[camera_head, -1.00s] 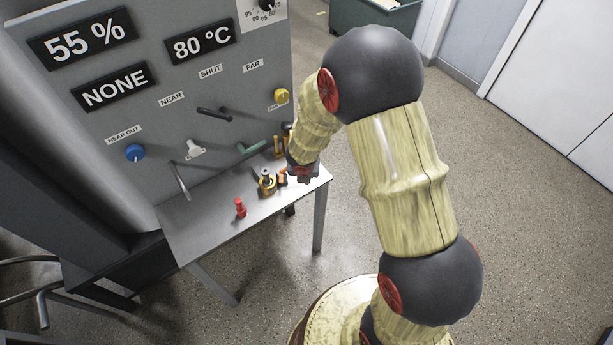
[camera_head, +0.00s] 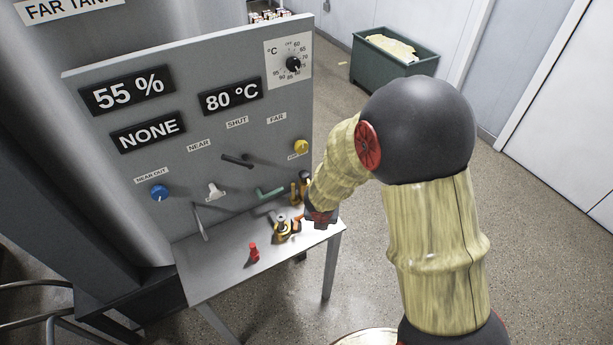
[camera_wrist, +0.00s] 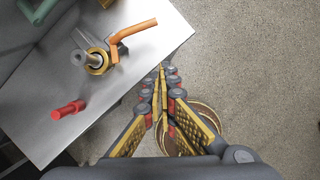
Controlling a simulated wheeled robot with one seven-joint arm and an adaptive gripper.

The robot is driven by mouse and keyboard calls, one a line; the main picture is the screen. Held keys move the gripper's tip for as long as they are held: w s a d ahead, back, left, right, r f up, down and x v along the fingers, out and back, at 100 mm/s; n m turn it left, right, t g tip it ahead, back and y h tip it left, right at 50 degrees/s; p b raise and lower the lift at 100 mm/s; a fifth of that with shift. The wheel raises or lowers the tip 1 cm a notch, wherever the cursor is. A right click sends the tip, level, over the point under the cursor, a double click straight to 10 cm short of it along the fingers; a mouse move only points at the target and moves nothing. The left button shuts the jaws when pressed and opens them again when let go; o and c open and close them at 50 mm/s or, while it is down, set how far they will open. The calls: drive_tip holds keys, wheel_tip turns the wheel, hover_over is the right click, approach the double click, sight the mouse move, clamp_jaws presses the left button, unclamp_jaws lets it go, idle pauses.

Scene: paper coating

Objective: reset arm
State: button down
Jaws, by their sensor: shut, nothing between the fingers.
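My gripper (camera_wrist: 162,72) shows in the wrist view with its fingers together and nothing between them. It hangs beside the edge of the small metal table (camera_wrist: 168,32), over the floor. In the head view my arm reaches in from the lower right and bends down at the table's right end. The fingers are not clearly visible there.
On the table (camera_head: 225,268) are a red fitting (camera_head: 254,253), a brass fitting (camera_head: 283,230) and an orange handle (camera_wrist: 134,30). Behind stands a grey control panel (camera_head: 190,70) with a blue knob (camera_head: 159,193), a yellow knob (camera_head: 301,147) and protruding levers. A green bin (camera_head: 392,68) stands behind; floor at right is clear.

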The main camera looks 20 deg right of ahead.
drive_tip(key=s+d+r+m+g+h+b, duration=0.1)
drive_tip(key=s+d+r+m, duration=0.15)
drive_tip(key=s+m, duration=0.45)
drive_tip(key=s+d+r+m+g+h, duration=0.15)
drive_tip(key=s+r+m, duration=0.25)
drive_tip(key=m, duration=0.8)
drive_tip(key=s+a+r+m+t+y+b, duration=0.2)
drive_tip(key=s+a+r+m+b, duration=0.1)
drive_tip(key=s+r+m+b, duration=0.1)
drive_tip(key=s+a+r+m+t+y+b, duration=0.2)
drive_tip(key=s+r+m, duration=0.5)
drive_tip(key=r, duration=0.4)
drive_tip(key=shift+s+a+r+m+b, duration=0.25)
drive_tip(key=shift+a+m+b, duration=0.25)
drive_tip(key=shift+b, duration=0.55)
